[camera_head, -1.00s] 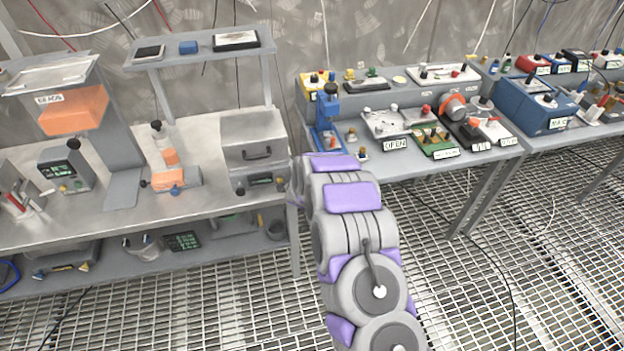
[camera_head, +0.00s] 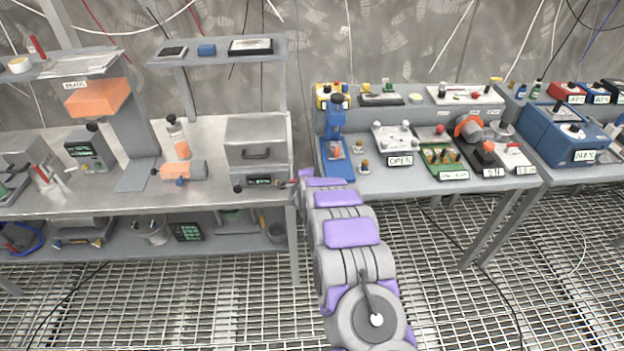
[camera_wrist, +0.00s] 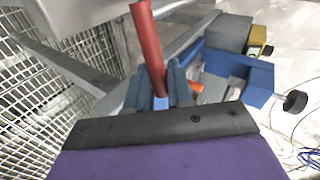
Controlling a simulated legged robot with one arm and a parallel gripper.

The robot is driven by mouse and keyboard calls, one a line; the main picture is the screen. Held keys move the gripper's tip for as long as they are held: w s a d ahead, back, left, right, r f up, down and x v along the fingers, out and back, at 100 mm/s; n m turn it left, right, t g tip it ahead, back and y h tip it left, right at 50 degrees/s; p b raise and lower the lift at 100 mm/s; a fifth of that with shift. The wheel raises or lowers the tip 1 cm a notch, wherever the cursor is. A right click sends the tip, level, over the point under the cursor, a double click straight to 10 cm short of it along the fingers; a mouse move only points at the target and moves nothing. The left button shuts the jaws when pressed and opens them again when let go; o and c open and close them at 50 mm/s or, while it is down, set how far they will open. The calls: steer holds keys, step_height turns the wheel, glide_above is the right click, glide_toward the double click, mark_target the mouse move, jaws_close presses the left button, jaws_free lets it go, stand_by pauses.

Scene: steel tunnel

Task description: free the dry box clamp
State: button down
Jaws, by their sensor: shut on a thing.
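In the wrist view, my gripper (camera_wrist: 160,88) is shut on a red rod-like handle (camera_wrist: 150,45), which stands up between its two blue-grey fingers. A grey metal box with a black front handle (camera_head: 256,141), probably the dry box, sits at the right end of the left bench. A unit with a green display (camera_head: 262,181) is under it. In the head view, my arm reaches to the right of this box at the bench edge, and my fingers are mostly hidden. A small red piece shows near the arm's end. I cannot tell how the handle joins the clamp.
A blue press (camera_head: 336,122) stands on the right bench (camera_head: 400,178), close beyond my arm.

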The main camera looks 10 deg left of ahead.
steer(key=shift+d, duration=0.15)
steer(key=c, duration=1.2)
jaws_free()
steer(key=shift+w+f, duration=0.1)
steer(key=shift+f, duration=0.05)
steer(key=p+v, duration=0.2)
steer(key=v, duration=1.5)
steer(key=shift+r, duration=0.25)
